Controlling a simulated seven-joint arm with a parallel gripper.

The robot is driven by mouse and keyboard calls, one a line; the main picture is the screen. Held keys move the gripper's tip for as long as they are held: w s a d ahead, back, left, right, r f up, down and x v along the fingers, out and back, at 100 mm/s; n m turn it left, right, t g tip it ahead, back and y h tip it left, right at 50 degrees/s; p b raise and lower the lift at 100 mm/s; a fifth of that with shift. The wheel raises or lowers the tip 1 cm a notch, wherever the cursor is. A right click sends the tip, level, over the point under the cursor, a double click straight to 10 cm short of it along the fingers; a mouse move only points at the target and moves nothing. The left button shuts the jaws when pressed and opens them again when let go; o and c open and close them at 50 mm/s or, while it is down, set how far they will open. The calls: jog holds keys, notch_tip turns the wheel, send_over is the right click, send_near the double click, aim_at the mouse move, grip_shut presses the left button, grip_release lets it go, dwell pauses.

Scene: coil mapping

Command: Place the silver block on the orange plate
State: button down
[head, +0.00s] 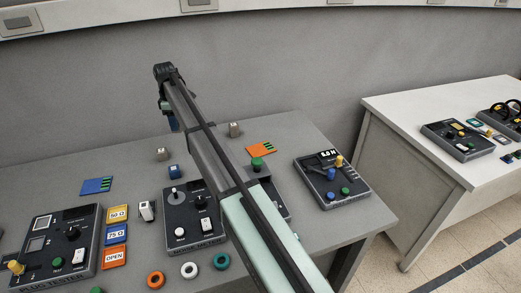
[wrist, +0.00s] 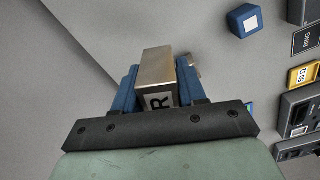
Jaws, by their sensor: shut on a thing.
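A silver block (wrist: 152,72) with a white label marked R is between the two blue fingers of my gripper (wrist: 158,88) in the wrist view. The fingers are shut on it. In the head view my gripper (head: 173,122) is at the far end of my arm, above the back of the grey table; the held block is hidden there.
Two small pale blocks (head: 162,154) (head: 235,130) and a blue block (head: 174,171) stand on the table. A blue plate (head: 97,185) lies at the left. Control boxes (head: 332,180), label tiles (head: 115,234) and rings (head: 189,269) fill the front. A white table (head: 430,110) stands at the right.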

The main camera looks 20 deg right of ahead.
jog(key=s+d+m, duration=0.2)
jog(key=d+m, duration=0.1)
jog(key=d, duration=1.9)
jog(key=n, duration=0.7)
send_over(261, 149)
jog(key=shift+f, duration=4.85)
jog(key=shift+f, duration=0.1)
jog(key=c, duration=0.6)
grip_release()
jog(key=shift+c, duration=0.2)
